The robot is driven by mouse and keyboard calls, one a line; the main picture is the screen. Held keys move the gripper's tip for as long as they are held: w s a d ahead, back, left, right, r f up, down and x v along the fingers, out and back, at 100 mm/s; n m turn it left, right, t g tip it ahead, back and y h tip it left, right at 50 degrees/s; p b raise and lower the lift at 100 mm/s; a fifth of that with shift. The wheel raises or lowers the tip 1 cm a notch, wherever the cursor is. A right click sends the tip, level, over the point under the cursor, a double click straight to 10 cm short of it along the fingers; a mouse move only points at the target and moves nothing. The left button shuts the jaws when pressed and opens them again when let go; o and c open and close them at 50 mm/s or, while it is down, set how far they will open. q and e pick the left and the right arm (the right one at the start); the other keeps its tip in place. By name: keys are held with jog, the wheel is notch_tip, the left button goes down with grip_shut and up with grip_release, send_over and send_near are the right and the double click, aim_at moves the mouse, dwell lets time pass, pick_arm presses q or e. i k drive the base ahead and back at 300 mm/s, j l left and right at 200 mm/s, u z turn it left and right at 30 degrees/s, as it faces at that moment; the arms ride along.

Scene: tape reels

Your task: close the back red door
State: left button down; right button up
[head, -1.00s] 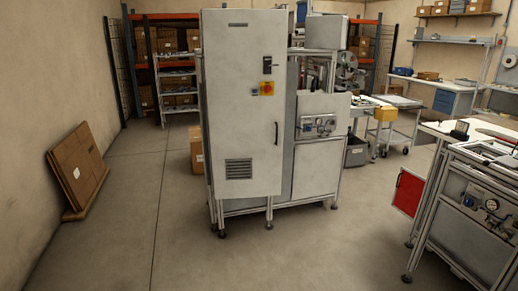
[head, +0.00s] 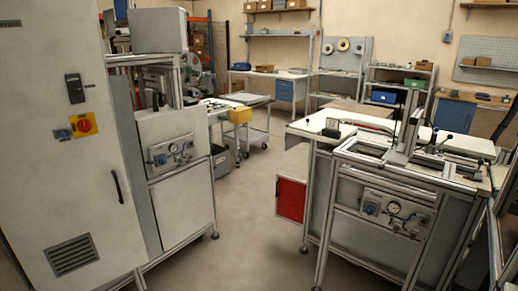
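A red door panel (head: 290,199) with a pale frame shows in the head view, low at the left end of the right-hand machine bench (head: 385,205). It stands out to the left from the bench's frame, so it looks swung open. Neither of my grippers is in view.
A tall grey cabinet (head: 62,150) fills the left, joined to a machine frame (head: 178,165). Free floor (head: 235,220) runs between it and the bench. Workbenches and shelves line the far wall.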

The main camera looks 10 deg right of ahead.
aim_at(290, 193)
jog(key=i+z, duration=0.25)
jog(key=i, duration=0.3)
jog(key=i+z, duration=0.25)
jog(key=i, duration=0.3)
jog(key=i+j+z, duration=0.1)
jog(key=i+j, duration=0.25)
jog(key=i, duration=0.3)
jog(key=i+j+z, duration=0.1)
jog(key=i+j, duration=0.3)
jog(key=i, duration=0.3)
jog(key=i+j+z, duration=0.1)
jog(key=i+j, duration=0.35)
jog(key=i, duration=0.15)
jog(key=i+j+z, duration=0.1)
jog(key=i+j, duration=0.4)
jog(key=i, duration=0.15)
